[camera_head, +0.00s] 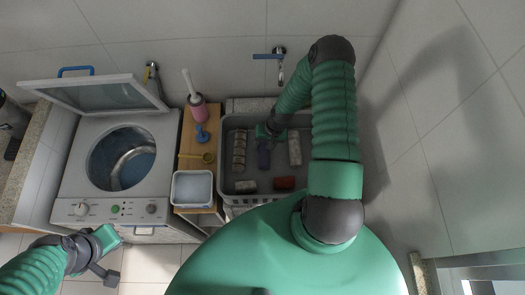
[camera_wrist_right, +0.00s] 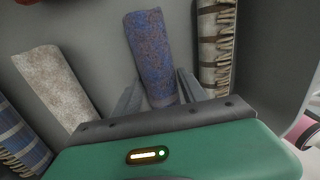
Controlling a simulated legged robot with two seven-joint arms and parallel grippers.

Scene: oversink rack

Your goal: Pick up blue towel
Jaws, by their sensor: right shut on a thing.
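The blue towel (camera_head: 263,157) is a rolled, speckled blue-purple cloth in the grey basket (camera_head: 228,172). In the right wrist view the blue towel (camera_wrist_right: 150,50) runs up from between the two fingers. The towel's gripped end is partly hidden by the gripper body. My left gripper (camera_head: 108,262) is over the floor at the lower left, away from the basket; its jaw opening is unclear.
Other rolled towels lie in the basket: a pale one (camera_wrist_right: 52,85), a blue plaid one (camera_wrist_right: 20,140), a striped fringed one (camera_wrist_right: 215,45) and a red-brown one (camera_head: 285,183). An open washing machine (camera_head: 75,170) and a wooden stand (camera_head: 190,145) are left. A tap (camera_head: 279,60) is behind.

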